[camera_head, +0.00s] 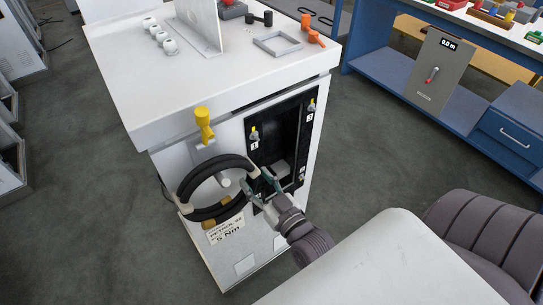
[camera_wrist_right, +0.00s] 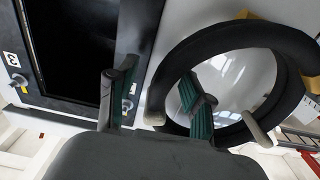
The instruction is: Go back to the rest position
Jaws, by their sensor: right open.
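My right gripper (camera_head: 258,181) is open and empty in front of the white cabinet (camera_head: 190,215). Its two green-padded fingers stand apart in the wrist view (camera_wrist_right: 152,88). A black ring-shaped handwheel (camera_head: 184,190) on the cabinet front is just left of the fingers. In the wrist view one finger overlaps the ring's opening; I cannot tell whether it touches the black ring (camera_wrist_right: 240,36). My left gripper is not in view.
A yellow handle (camera_head: 204,124) projects from the cabinet front above the ring. The cabinet's white top (camera_head: 150,75) carries small white, grey and orange parts. A blue workbench (camera_head: 440,100) stands at the right. Grey floor (camera_head: 375,145) is open between cabinet and bench.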

